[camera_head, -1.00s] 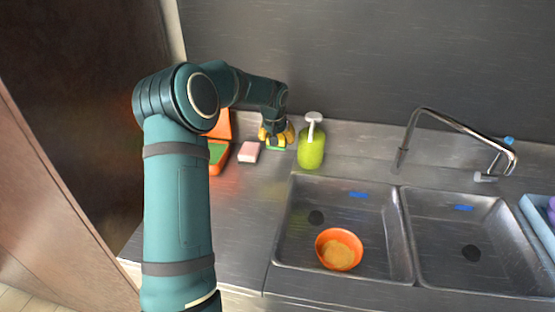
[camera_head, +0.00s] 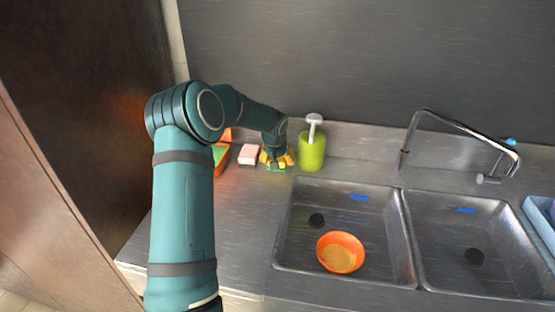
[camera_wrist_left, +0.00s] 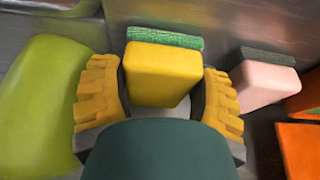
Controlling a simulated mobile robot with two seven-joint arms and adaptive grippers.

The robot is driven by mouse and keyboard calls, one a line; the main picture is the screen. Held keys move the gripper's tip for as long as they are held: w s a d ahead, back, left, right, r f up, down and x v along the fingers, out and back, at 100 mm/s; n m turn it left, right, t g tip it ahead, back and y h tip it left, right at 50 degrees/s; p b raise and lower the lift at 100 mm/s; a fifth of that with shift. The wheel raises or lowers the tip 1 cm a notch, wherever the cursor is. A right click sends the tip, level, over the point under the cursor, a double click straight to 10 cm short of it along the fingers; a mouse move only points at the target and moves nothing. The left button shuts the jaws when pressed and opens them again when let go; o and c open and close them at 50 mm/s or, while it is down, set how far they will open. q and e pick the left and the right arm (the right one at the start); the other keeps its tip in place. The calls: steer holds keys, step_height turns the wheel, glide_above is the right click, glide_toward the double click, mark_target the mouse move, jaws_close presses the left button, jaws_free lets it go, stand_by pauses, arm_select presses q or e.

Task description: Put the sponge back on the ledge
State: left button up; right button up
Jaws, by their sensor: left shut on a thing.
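The yellow sponge with a green scrub side (camera_wrist_left: 163,72) sits between the two yellow fingers of my left gripper (camera_wrist_left: 160,105), which is shut on it. In the head view my left gripper (camera_head: 277,160) points down at the steel counter, just left of the green soap bottle. Only a bit of the sponge's green (camera_head: 277,169) shows under the fingers there. I cannot tell whether the sponge touches the steel. The steel ledge (camera_head: 360,140) runs along the wall behind the sinks. My right gripper is not in view.
The green soap bottle (camera_head: 312,152) stands close right of the gripper. A pink sponge (camera_head: 249,154) and an orange-and-green item (camera_head: 220,155) are to its left. The left sink (camera_head: 300,245) holds an orange bowl (camera_head: 340,252). The faucet (camera_head: 460,125) is farther right.

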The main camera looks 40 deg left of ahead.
arm_select(q)
steer(key=o, duration=0.9)
steer(key=shift+f, duration=0.15)
steer(key=shift+r, duration=0.55)
steer(key=p+v, duration=0.2)
steer(key=v, duration=0.9)
steer(key=shift+s, duration=0.2)
steer(key=shift+r, duration=0.1)
